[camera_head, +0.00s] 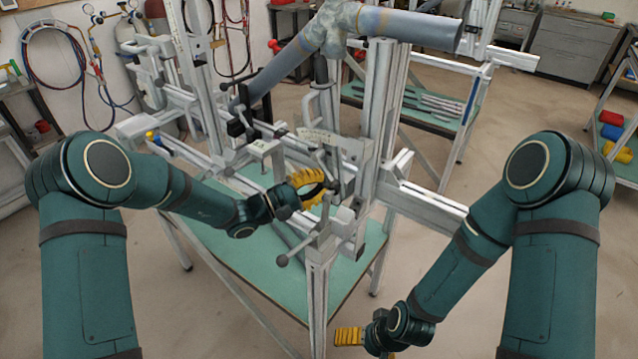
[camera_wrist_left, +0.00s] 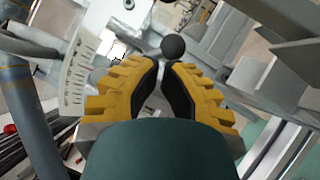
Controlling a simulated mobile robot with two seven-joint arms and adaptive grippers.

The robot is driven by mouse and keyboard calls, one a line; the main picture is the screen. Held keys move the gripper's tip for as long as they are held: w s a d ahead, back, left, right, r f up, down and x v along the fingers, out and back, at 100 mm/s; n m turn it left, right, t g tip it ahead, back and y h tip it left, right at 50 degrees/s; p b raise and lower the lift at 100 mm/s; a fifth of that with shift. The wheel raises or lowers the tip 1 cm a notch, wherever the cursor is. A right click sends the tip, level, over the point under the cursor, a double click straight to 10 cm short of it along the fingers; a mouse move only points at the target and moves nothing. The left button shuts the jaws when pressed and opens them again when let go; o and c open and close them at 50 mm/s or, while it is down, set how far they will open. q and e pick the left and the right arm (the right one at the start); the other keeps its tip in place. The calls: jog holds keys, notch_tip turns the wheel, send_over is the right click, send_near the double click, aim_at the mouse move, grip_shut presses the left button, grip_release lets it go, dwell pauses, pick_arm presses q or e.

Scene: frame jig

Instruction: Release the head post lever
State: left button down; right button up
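A bicycle-frame jig of pale metal rails and posts (camera_head: 378,110) stands in front of me with a grey frame tube (camera_head: 420,28) on it. My left gripper (camera_head: 326,182) is at the near post assembly, its yellow fingers among the jig's levers. In the left wrist view its fingertips (camera_wrist_left: 161,63) come close together, and a dark ball knob (camera_wrist_left: 173,47) shows right at or just past them. I cannot tell whether they grip the lever; its shaft is mostly hidden. My right gripper (camera_head: 348,336) is low at the front, away from the jig; its finger gap is hidden.
The jig's green table (camera_head: 240,240) lies underneath. A rail (camera_head: 425,203) extends right; open floor surrounds my right gripper.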

pick_arm(q)
jog(key=shift+s+d+r+n+t+h+b, duration=0.1)
jog(key=shift+d+n+t+h+b, duration=0.15)
jog(key=shift+n, duration=0.25)
jog(key=shift+s+r+n+t+h+b, duration=0.1)
jog(key=shift+n+t, duration=0.25)
jog(key=shift+n, duration=0.15)
jog(key=shift+s+d+n, duration=0.1)
jog(key=shift+n, duration=0.2)
jog(key=shift+s+d+r+n+t, duration=0.15)
jog(key=shift+r+n+t, duration=0.1)
jog(key=shift+n+t, duration=0.3)
jog(key=shift+s+d+r+n+t, duration=0.1)
jog(key=shift+d+r+n+t, duration=0.2)
jog(key=shift+n, duration=0.35)
jog(key=shift+r+n+t+p, duration=0.3)
jog(key=shift+n+t, duration=0.45)
jog(key=shift+n, duration=0.35)
jog(key=shift+s+d+r+p, duration=0.25)
jog(key=shift+r+p, duration=0.2)
jog(key=shift+r, duration=0.05)
